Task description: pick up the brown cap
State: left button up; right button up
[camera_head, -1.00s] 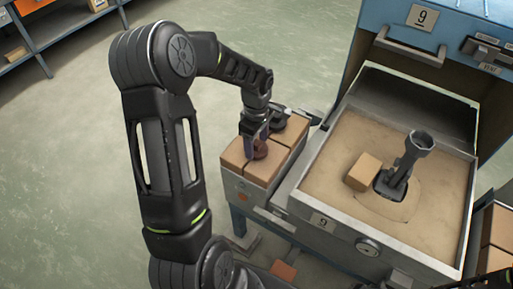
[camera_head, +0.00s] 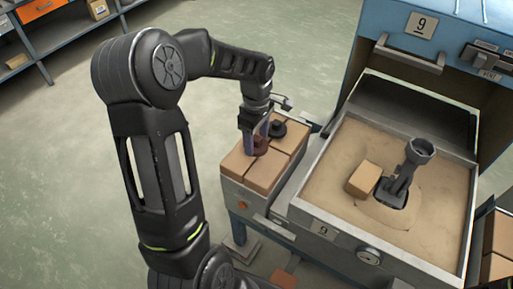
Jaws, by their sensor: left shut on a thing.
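The brown cap (camera_head: 261,147) is a small dark reddish-brown knob-like piece above the tan blocks of the side tray, left of the sand tray. My left gripper (camera_head: 261,142) points down over it and is shut on it, with a finger on either side. I cannot tell whether the cap still touches the blocks. A similar dark grey cap (camera_head: 278,129) sits just behind it, to the right. My right gripper does not show.
The sand tray (camera_head: 343,237) labelled 9 holds a tan block (camera_head: 363,178) and a grey metal funnel piece (camera_head: 406,170). Behind it stands a blue cabinet (camera_head: 457,33). Shelves (camera_head: 61,38) stand at the far left. Open floor lies left.

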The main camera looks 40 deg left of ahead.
aim_at(256, 138)
pick_arm(q)
notch_tip(256, 138, up, 5)
jog(key=shift+f, duration=0.1)
dwell(0.7)
